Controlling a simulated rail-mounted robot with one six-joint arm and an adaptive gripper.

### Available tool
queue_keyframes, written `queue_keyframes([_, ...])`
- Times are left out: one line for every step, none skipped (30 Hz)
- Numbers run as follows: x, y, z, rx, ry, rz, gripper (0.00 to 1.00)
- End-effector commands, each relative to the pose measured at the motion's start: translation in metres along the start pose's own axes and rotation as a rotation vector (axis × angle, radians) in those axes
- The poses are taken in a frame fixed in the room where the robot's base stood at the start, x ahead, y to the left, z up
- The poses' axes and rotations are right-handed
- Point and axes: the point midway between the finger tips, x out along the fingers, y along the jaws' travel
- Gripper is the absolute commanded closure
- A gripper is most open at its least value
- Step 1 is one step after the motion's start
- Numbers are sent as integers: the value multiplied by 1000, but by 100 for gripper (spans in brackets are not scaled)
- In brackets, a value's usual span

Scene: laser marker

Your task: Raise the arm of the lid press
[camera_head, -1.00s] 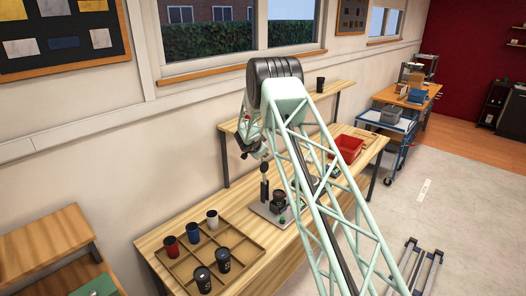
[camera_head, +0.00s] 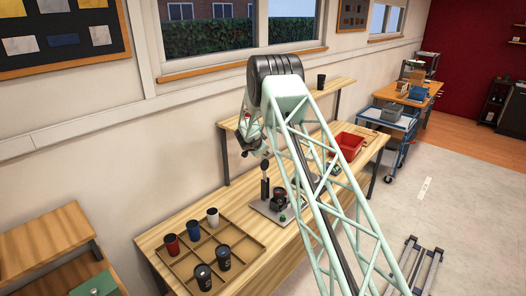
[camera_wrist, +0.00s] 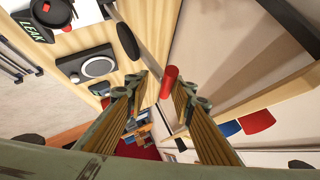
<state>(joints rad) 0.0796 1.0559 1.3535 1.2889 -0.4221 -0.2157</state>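In the head view, a grey base plate (camera_head: 268,212) on the bench carries a dark upright post with a rounded top (camera_head: 265,188) and a dark cup-like part (camera_head: 279,197). I cannot tell clearly which part is the lid press's arm. My gripper (camera_head: 254,152) hangs above and behind this station, partly hidden by my arm. In the wrist view, my gripper's fingers (camera_wrist: 162,82) are apart. A red cylinder (camera_wrist: 170,82) shows between them, nearer the right finger. I cannot tell whether it is touched, or whether it belongs to the press.
A wooden divided tray (camera_head: 205,250) with several cups stands at the bench's front left. A red bin (camera_head: 348,146) is farther right. A raised shelf (camera_head: 228,126) runs along the wall behind. In the wrist view, a grey box with a round plate (camera_wrist: 97,67) lies left of the fingers.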

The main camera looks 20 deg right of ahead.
Motion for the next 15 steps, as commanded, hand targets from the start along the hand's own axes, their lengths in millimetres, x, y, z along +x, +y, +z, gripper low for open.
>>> queue_keyframes([-1, 0, 0, 0, 0, 0, 77])
queue_keyframes([-2, -1, 0, 0, 0, 0, 77])
queue_keyframes([-3, -1, 0, 0, 0, -1, 77])
queue_keyframes([-4, -1, 0, 0, 0, 0, 77])
queue_keyframes([-6, -1, 0, 0, 0, 0, 77])
queue_keyframes([-8, 0, 0, -1, 0, 0, 77])
queue_keyframes([-10, 0, 0, -1, 0, 0, 77])
queue_keyframes([-12, 0, 0, -1, 0, 0, 77])
queue_keyframes([-14, 0, 0, -1, 0, 0, 77])
queue_keyframes([-17, -1, 0, 0, 0, 0, 77])
queue_keyframes([-19, -1, 0, 0, 0, 0, 77])
queue_keyframes([-23, -1, 0, 0, 0, 0, 77])
queue_keyframes([-26, -1, 0, -1, 0, 0, 77])
queue_keyframes([-29, -1, -1, -1, 0, -1, 77])
queue_keyframes([-33, -1, 0, -2, 0, -1, 77])
